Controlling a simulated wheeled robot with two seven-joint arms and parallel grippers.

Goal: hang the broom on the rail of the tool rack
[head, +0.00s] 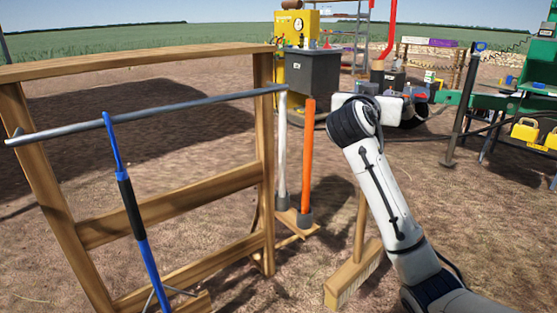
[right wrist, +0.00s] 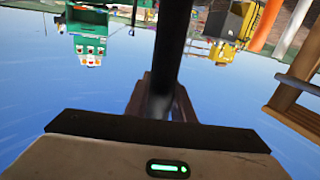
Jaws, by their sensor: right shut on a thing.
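The tool rack is a wooden frame (head: 264,150) at the left, with a grey metal rail (head: 190,106) across its front. The broom (head: 352,277) is right of the rack, its wooden head low and its tan handle rising behind my right forearm. My right gripper (right wrist: 160,105) is shut on a dark upright handle (right wrist: 172,50), seen in the right wrist view; this appears to be the broom's upper handle. In the head view the fingers are hidden behind my wrist. I cannot tell whether the broom head touches the ground. My left gripper is not in view.
A blue tool with a black grip (head: 132,208) hangs near the rail's left end. A white handle (head: 282,150) and an orange handle (head: 306,155) stand by the rack's right post. The rail's middle is clear. A grey box (head: 312,75) and a yellow machine stand behind.

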